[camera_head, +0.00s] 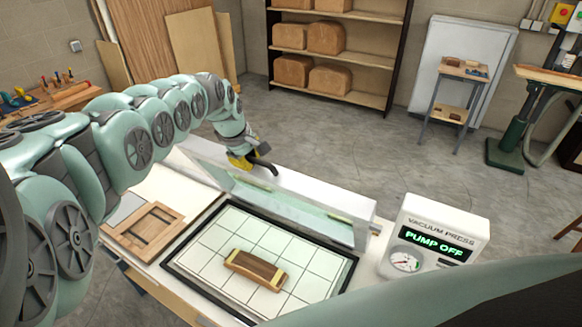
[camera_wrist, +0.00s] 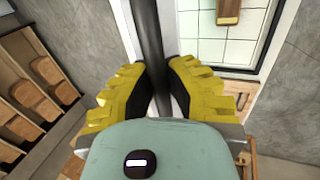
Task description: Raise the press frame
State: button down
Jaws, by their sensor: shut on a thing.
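The press frame (camera_head: 300,213) shows as a pale, see-through panel standing steeply along the far side of the press bed. The bed (camera_head: 207,244) has a white gridded top with a dark rim, and its surface is uncovered. A curved wooden piece with pale ends (camera_head: 256,269) lies on the grid; part of it shows in the wrist view (camera_wrist: 229,10). My gripper (camera_head: 243,160) is at the far left, beyond the panel. In the wrist view its yellow fingers (camera_wrist: 158,78) are shut around a dark bar (camera_wrist: 147,35), which looks like the frame's handle. The joint between bar and frame is unclear.
A white vacuum press box (camera_head: 437,243) stands right of the bed, reading "PUMP OFF". A slatted wooden piece (camera_head: 147,230) lies left of the bed. Shelves with wooden blocks (camera_head: 330,55) and a small stand (camera_head: 455,95) are farther back. Open floor lies beyond the bench.

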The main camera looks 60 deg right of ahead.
jog(key=shift+d+r, duration=0.2)
jog(key=shift+d, duration=0.25)
jog(key=c, duration=1)
grip_release()
jog(key=shift+o, duration=0.2)
jog(key=shift+v, duration=1.3)
jog(key=v, duration=0.9)
jog(key=shift+r, duration=0.2)
